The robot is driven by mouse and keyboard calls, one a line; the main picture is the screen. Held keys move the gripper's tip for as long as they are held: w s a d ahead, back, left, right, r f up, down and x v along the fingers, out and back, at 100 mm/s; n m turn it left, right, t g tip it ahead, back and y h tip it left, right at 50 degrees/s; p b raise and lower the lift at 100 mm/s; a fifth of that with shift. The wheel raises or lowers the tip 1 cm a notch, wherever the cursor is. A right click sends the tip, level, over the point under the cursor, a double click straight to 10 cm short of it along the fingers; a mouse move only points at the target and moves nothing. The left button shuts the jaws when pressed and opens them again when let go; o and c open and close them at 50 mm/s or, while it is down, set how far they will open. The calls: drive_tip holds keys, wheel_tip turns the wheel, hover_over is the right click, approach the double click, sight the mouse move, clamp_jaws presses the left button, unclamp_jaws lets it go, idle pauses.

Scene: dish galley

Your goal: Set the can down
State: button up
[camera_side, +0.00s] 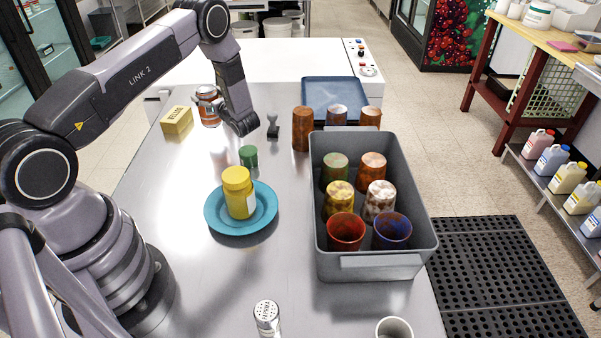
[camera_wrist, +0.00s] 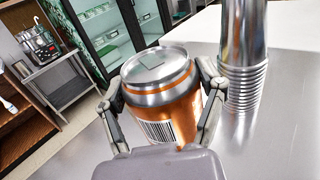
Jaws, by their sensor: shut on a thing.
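The can (camera_side: 209,117) is orange with a silver top and sits upright, or nearly so, over the far left part of the steel counter. In the wrist view the can (camera_wrist: 166,110) shows its silver lid, pull tab and a barcode. My gripper (camera_wrist: 160,95) is shut on the can, with one finger on each side of it. In the side view my gripper (camera_side: 207,94) is at the can's upper part. I cannot tell whether the can's base touches the counter; the wrist view hides its lower end.
A yellow box (camera_side: 176,121) is just left of the can. A stack of metal cups (camera_wrist: 243,60) stands close right in the wrist view. A green can (camera_side: 248,156), yellow jar (camera_side: 238,190) on a blue plate (camera_side: 213,218) and grey bin (camera_side: 375,262) of tumblers are nearer.

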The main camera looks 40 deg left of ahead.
drive_tip(key=shift+w+a+f, duration=0.15)
drive_tip(key=shift+w+f, duration=0.05)
drive_tip(key=shift+f, duration=0.05)
drive_tip(key=shift+w+a+f, duration=0.1)
drive_tip(key=shift+w+f, duration=0.05)
drive_tip(key=shift+f, duration=0.75)
drive_tip(key=shift+w+a+f, duration=0.1)
drive_tip(key=shift+f, duration=0.8)
drive_tip(key=shift+f, duration=0.15)
drive_tip(key=o, duration=1.2)
